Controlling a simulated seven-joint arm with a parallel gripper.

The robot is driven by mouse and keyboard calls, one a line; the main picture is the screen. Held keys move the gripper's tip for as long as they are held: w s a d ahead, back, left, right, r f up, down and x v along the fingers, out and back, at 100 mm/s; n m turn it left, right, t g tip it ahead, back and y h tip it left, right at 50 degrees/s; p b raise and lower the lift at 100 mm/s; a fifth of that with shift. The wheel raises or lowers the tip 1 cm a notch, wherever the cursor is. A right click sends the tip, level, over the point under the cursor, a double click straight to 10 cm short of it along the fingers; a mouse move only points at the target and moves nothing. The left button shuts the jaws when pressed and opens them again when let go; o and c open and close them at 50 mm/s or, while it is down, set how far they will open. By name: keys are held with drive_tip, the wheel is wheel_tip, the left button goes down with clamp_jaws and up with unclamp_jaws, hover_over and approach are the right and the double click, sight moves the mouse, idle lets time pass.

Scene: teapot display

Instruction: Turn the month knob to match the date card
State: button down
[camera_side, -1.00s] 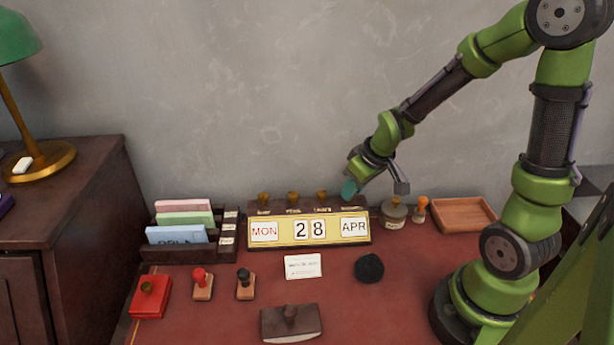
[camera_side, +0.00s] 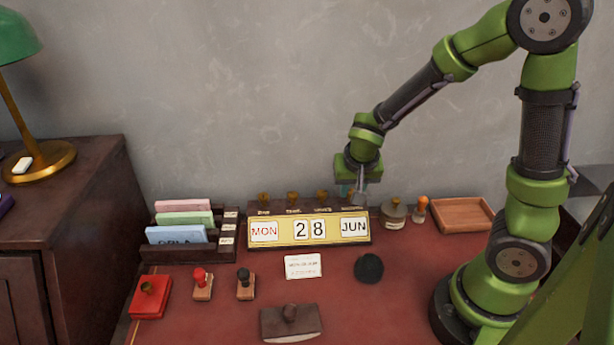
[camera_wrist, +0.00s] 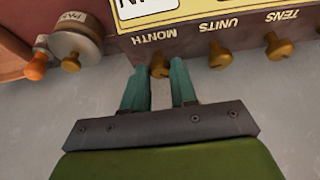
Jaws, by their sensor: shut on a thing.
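The desk calendar (camera_side: 310,244) reads MON, 28 and JUN in three windows. Its brass knobs stand in a row along the top; the month knob (camera_wrist: 159,66) is under the label MONTH in the wrist view. My gripper (camera_wrist: 160,74) is shut on this knob, with one teal finger on each side of it. In the side view my gripper (camera_side: 351,191) is above the calendar's right end and hides the month knob. The white date card (camera_side: 303,266) lies on the desk in front of the calendar; its print is too small to read.
The units knob (camera_wrist: 219,57) is close beside my fingers, with the tens knob (camera_wrist: 279,48) beyond. A round tin (camera_side: 394,214) and an orange-handled stamp (camera_side: 420,210) stand right of the calendar, near a wooden tray (camera_side: 464,229). A grey wall is behind.

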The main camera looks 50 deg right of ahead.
drive_tip(key=shift+m, duration=0.4)
drive_tip(key=c, duration=0.9)
unclamp_jaws()
drive_tip(key=v, duration=1.7)
drive_tip(key=shift+w, duration=0.25)
